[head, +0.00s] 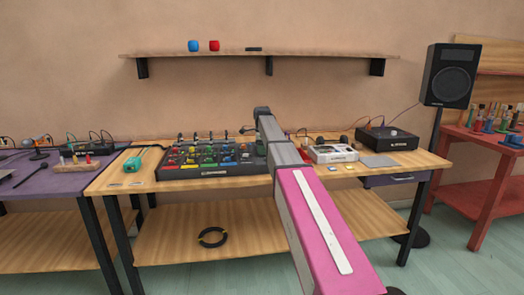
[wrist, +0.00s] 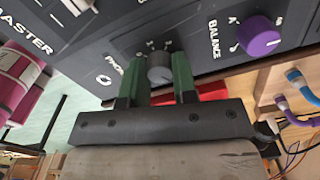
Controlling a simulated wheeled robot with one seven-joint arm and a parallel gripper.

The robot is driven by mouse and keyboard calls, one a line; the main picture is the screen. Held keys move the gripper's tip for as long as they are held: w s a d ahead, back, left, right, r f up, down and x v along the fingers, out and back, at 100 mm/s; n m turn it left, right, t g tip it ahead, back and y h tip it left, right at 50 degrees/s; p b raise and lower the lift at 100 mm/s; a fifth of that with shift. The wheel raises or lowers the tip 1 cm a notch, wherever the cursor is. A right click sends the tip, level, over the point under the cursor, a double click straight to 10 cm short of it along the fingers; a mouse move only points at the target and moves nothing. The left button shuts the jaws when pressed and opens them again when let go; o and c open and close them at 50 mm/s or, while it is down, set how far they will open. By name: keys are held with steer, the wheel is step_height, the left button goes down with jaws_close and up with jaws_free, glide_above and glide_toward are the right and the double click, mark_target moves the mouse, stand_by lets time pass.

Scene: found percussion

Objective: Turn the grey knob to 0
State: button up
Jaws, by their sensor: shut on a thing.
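The grey knob (wrist: 160,73) sits on the dark panel of the mixer (wrist: 195,45), beside lettering that starts "PHO" and is partly covered. My gripper (wrist: 157,61) has its two green fingers on either side of the knob, shut on it. Small scale marks show above the knob, but its pointer is too small to read. In the head view the mixer (head: 205,172) lies on the wooden table, and my arm covers its right end. The gripper and the grey knob cannot be made out there.
A purple BALANCE knob (wrist: 258,36) stands to the right of the grey knob. Blue and purple plugs with cables (wrist: 302,88) are at the right. A white device (head: 331,153) and a black box (head: 387,138) stand on the table's right side.

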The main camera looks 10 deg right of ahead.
steer(key=n, duration=0.5)
steer(key=shift+n, duration=0.3)
steer(key=n, duration=0.4)
steer(key=shift+n, duration=0.3)
steer(key=n, duration=0.4)
steer(key=shift+n, duration=0.3)
steer(key=n, duration=2.3)
steer(key=shift+n, duration=0.4)
